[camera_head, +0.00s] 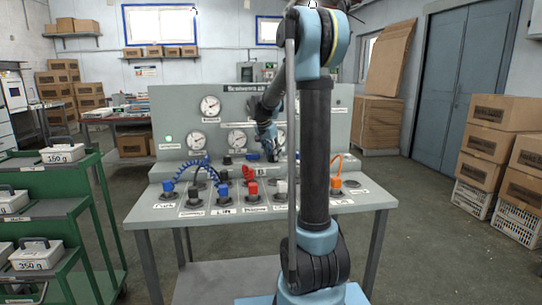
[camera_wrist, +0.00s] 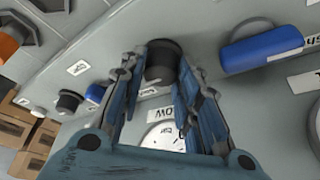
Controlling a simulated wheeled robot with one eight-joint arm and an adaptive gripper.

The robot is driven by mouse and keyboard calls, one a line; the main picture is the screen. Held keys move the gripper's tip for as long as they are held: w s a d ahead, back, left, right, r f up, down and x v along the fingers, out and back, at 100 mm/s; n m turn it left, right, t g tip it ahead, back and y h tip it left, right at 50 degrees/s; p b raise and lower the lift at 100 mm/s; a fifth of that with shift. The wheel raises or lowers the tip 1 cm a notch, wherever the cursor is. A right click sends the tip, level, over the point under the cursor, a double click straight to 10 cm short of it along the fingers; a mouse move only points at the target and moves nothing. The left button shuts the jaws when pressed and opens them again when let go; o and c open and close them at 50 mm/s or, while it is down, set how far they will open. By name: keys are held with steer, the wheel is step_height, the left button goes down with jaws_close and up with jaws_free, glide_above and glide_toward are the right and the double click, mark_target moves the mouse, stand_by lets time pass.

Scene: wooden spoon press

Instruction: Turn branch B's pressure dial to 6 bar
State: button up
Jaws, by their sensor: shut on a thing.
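My gripper (camera_head: 270,148) is at the right middle of the grey press panel (camera_head: 176,106). In the wrist view, my gripper (camera_wrist: 163,78) has its two blue fingers closed around the sides of a black round dial knob (camera_wrist: 161,58). A small label (camera_wrist: 147,92) lies by the knob, and I cannot read whether it names branch B. A white gauge (camera_wrist: 165,137) shows partly between the fingers, its needle and reading not clear. In the head view, my arm and gripper hide the held dial.
A blue handle (camera_wrist: 262,48) lies close beside the fingers, and another black knob (camera_wrist: 68,103) is on the other side. Below, the bench top carries coloured plugs such as a red one (camera_head: 253,190) and an orange cable (camera_head: 337,163). A green cart (camera_head: 95,160) stands left.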

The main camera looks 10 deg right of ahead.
steer(key=shift+a, duration=0.15)
steer(key=o, duration=1.1)
steer(key=shift+c, duration=0.2)
steer(key=shift+r, duration=0.1)
steer(key=v, duration=1.1)
steer(key=shift+r, duration=0.35)
